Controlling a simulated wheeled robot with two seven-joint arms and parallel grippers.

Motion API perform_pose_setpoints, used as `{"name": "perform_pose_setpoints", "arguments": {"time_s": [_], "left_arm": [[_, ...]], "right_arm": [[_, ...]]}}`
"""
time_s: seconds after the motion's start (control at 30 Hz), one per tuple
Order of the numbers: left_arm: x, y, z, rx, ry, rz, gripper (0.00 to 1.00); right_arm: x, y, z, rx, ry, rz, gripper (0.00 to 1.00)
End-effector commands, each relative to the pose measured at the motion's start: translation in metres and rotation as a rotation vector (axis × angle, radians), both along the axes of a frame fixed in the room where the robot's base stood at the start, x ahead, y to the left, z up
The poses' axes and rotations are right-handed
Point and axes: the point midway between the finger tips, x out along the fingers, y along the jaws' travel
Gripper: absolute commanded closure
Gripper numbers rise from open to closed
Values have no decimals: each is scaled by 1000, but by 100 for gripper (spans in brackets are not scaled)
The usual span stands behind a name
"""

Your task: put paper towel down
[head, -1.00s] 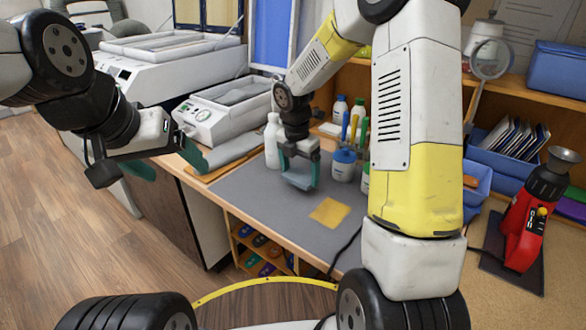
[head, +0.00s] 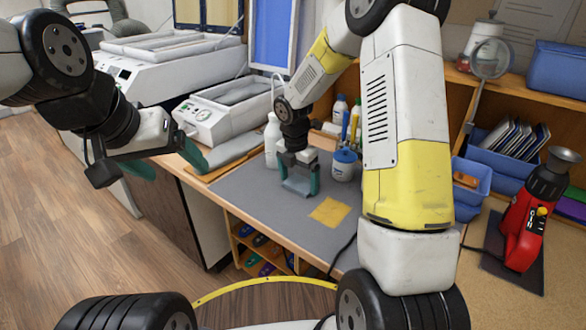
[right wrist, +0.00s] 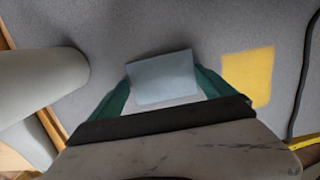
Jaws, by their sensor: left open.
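The paper towel is a folded pale blue-grey piece (right wrist: 162,78) between the green fingers of my right gripper (right wrist: 160,84). Both fingers reach its side edges in the right wrist view. In the head view the right gripper (head: 299,184) points down at the grey mat, with the towel (head: 297,187) between its fingers. The towel is low over the mat; I cannot tell whether it touches. My left gripper (head: 168,163) is open and empty, off the table's left edge.
A yellow cloth (head: 329,211) lies flat on the grey mat (head: 240,190), right of the right gripper. A white bottle (head: 272,140) and a blue-lidded jar (head: 344,165) stand behind. A black cable runs at the right. The mat's front left is clear.

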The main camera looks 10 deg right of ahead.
Motion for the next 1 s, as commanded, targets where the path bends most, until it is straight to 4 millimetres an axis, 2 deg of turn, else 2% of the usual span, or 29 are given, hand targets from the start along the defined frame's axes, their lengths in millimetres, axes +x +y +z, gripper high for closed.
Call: {"name": "perform_pose_setpoints", "arguments": {"time_s": [0.03,0.4,0.57,0.67,1.0], "left_arm": [[0,0,0,0,0,0,20],[0,0,0,0,0,0,20],[0,0,0,0,0,0,20],[0,0,0,0,0,0,20],[0,0,0,0,0,0,20]], "right_arm": [[-4,-3,-5,-5,13,-2,0],[-7,-5,-8,-7,22,-4,0],[-7,-5,-4,-7,22,-5,0],[-6,-4,9,-7,18,-4,0],[-10,4,84,-4,8,-2,0]]}}
